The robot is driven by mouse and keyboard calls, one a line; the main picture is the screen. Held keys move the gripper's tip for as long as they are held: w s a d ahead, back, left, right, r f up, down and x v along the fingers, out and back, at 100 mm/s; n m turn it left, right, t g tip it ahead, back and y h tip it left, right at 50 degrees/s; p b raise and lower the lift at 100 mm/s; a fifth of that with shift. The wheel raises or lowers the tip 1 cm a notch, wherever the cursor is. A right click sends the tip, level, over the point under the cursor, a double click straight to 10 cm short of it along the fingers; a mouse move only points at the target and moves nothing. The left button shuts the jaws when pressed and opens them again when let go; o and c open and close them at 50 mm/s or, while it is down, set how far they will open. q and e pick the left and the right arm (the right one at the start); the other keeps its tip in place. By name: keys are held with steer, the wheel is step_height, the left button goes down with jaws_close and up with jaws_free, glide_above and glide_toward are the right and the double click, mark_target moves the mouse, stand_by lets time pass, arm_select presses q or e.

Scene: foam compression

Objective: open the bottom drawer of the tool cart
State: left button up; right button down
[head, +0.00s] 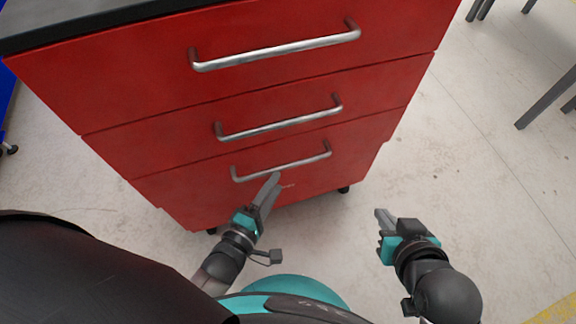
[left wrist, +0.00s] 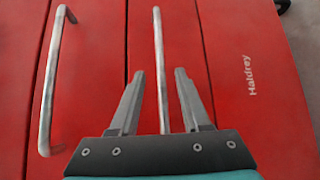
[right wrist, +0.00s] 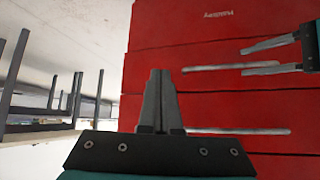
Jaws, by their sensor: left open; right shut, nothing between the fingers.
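The red tool cart (head: 110,100) stands ahead with three drawers in view, each with a metal bar handle. The bottom drawer (head: 350,155) looks closed, and its handle (head: 290,167) runs across its upper part. My left gripper (head: 275,180) is at this handle. In the left wrist view its fingers (left wrist: 158,78) are open, with the bottom handle (left wrist: 158,50) running between them and a gap on each side. My right gripper (head: 380,215) is shut and empty, to the right of the cart. In the right wrist view its fingertips (right wrist: 160,75) are together, apart from the drawers.
The middle handle (head: 280,122) and top handle (head: 275,50) lie above the bottom one. Casters (head: 344,190) show under the cart. Clear pale floor (head: 480,170) lies to the right, with grey metal legs (head: 545,100) at upper right. A blue object (head: 8,90) is at far left.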

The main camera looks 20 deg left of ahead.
mark_target(288, 165)
arm_select(q)
steer(key=shift+b+x, duration=1.55)
steer(key=shift+x, duration=2.15)
arm_select(e)
steer(key=w+a+r+t+y, duration=0.1)
steer(key=a+r+t+y, duration=0.1)
steer(key=a+t, duration=0.3)
steer(key=shift+w+a+r+t+y, duration=0.2)
steer(key=shift+a+t+y, duration=0.2)
steer(key=shift+y, duration=0.2)
arm_select(q)
steer(key=shift+c, duration=0.3)
jaws_close()
